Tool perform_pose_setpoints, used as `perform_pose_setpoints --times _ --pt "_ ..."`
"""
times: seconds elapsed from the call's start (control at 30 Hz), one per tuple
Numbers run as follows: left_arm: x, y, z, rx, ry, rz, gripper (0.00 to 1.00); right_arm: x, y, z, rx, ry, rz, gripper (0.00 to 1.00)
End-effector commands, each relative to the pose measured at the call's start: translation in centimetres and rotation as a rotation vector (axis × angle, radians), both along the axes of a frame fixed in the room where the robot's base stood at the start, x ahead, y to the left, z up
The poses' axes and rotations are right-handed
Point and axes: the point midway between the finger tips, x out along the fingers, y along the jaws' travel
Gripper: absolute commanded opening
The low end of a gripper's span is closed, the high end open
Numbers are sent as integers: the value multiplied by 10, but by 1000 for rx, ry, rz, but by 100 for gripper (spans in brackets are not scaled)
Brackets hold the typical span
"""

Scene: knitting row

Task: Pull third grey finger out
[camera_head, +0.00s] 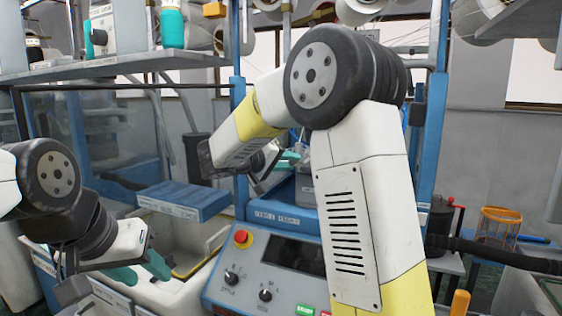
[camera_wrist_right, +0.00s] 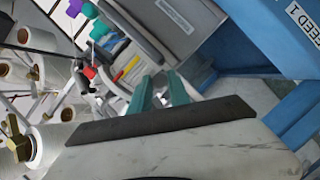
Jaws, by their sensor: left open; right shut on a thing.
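My right gripper (camera_head: 287,160) reaches into the blue knitting machine behind the control panel, with its teal fingertips partly hidden by my own forearm. In the right wrist view the two teal fingers (camera_wrist_right: 160,90) stand close together, shut on a narrow grey piece between them. It looks like a grey finger, but it is mostly hidden, and I cannot tell which one of the row it is. My left gripper (camera_head: 140,270) is open and empty, low at the left over the pale bin.
The control panel (camera_head: 285,275) has a red stop button (camera_head: 241,237), knobs and a dark screen. A blue slab (camera_head: 185,199) lies at the pale bin (camera_head: 200,232). A shelf (camera_head: 110,67) with yarn cones is above left. A blue post (camera_head: 437,130) stands right of my right arm.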

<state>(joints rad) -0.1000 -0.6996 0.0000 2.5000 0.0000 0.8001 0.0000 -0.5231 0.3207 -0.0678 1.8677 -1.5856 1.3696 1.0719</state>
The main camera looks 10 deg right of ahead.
Motion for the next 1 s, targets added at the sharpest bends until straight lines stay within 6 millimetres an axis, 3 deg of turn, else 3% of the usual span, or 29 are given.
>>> perform_pose_setpoints --times 0.17,0.2,0.3,0.67,1.0 --pt "0 0 0 0 0 0 44 -2 2 -3 3 7 0 0" --pt "0 0 0 0 0 0 44 -2 2 -3 3 7 0 30" --pt "0 0 0 0 -1 0 44 -1 2 -2 2 6 0 44" --pt "0 0 0 0 0 0 44 -3 5 0 1 3 1 44" --pt "0 0 0 0 0 0 44 -35 48 11 2 4 3 44"
